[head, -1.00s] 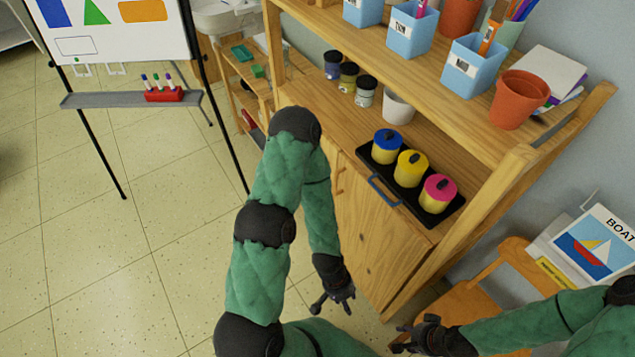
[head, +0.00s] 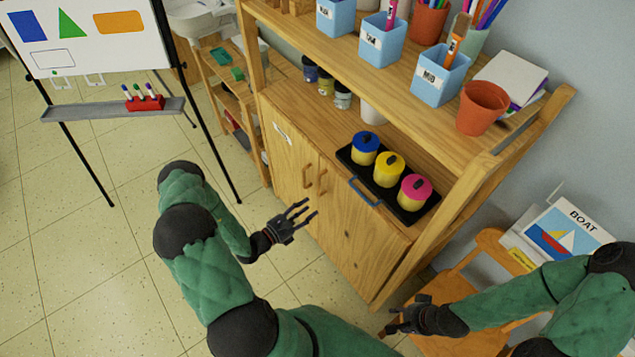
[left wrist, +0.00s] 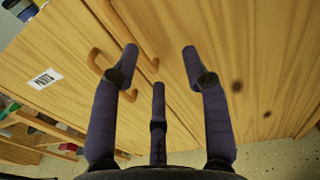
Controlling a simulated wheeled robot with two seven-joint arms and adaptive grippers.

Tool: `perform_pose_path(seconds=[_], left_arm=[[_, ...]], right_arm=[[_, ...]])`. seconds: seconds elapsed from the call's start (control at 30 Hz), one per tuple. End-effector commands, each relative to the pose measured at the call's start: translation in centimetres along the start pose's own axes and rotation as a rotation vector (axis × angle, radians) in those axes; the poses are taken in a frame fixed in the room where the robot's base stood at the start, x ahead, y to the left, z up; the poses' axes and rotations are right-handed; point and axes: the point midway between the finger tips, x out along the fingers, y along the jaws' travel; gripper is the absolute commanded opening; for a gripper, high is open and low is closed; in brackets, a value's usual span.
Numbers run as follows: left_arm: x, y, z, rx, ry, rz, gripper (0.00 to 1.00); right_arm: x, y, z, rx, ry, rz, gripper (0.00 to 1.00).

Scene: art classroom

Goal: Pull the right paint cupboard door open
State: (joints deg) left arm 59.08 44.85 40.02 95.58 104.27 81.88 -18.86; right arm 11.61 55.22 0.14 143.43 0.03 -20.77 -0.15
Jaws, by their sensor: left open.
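The paint cupboard is a wooden unit with two closed doors. The right paint cupboard door (head: 352,248) has an upright orange-brown handle (head: 322,180) near the middle seam; in the left wrist view this handle (left wrist: 148,54) is partly behind a finger. The left door (head: 285,160) has its own handle (head: 307,177) and a white label. My left gripper (head: 306,210) is open and empty, in front of the doors and just below the handles, apart from them. Its spread fingers (left wrist: 162,60) point at the doors. My right gripper (head: 403,314) is empty by the chair, its fingers apart.
A black tray (head: 357,192) with blue, yellow and pink pots lies on the cupboard top, its blue handle over the front edge. A wooden chair (head: 490,250) stands at the cupboard's right. A whiteboard easel (head: 105,108) stands left. The floor before the doors is clear.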

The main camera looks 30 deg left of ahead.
Motion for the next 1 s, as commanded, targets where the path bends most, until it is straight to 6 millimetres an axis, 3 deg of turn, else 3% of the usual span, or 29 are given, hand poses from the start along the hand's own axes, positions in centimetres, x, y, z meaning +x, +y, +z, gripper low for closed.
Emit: perform_pose_path(seconds=[0.1,0.23,0.7,1.0], left_arm=[[-0.9,2.7,0.5,0.01,-0.03,0.105,0.46],[-0.4,3.5,0.6,0.015,-0.039,0.13,0.46],[7.2,4.2,0.8,0.015,-0.039,0.125,0.46],[9.4,4.6,0.9,0.013,-0.037,0.126,0.46]], right_arm=[[-0.2,-0.1,0.0,0.0,0.0,0.0,0.4],[0.0,0.0,0.0,0.0,0.0,0.0,0.4],[1.3,0.5,-0.1,0.0,0.0,0.0,0.4],[1.6,0.6,-0.1,0.0,0.0,0.0,0.4]])
